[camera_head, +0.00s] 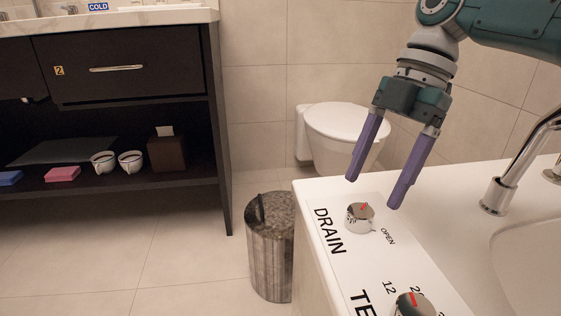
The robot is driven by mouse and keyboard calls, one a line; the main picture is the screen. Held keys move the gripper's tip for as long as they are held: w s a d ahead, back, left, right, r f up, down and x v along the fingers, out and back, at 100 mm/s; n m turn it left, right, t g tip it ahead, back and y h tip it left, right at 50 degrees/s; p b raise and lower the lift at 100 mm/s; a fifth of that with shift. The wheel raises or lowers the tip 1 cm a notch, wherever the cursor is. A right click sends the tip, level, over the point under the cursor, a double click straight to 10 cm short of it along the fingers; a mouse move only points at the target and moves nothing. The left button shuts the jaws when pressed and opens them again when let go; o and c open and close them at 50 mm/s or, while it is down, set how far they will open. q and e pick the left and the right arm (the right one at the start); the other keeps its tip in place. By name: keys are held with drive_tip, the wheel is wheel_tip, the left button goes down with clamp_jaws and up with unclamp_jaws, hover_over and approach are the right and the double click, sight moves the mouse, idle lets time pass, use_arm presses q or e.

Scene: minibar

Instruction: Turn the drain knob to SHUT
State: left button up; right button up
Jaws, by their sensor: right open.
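The drain knob (360,218) is a round silver dial with a red mark on top. It sits on a white panel on the bathtub rim, beside the printed word DRAIN. The word OPEN is printed to its lower right; I cannot see the word SHUT. The red mark is at the upper part of the knob. My right gripper (372,193) has purple fingers and is open and empty. It points down above and slightly behind the knob, apart from it as far as I can tell. My left gripper is not in view.
A second knob (413,304) with numbers stands nearer on the same panel. A chrome faucet (507,175) rises at the right by the bathtub (462,190). A bin (268,245) stands left of the tub, a toilet (345,128) behind, and a dark cabinet (120,75) at left.

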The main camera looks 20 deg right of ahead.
drive_tip(key=p+v, duration=0.1)
drive_tip(key=v, duration=0.4)
drive_tip(key=shift+d+r, duration=0.15)
drive_tip(key=shift+r, duration=0.25)
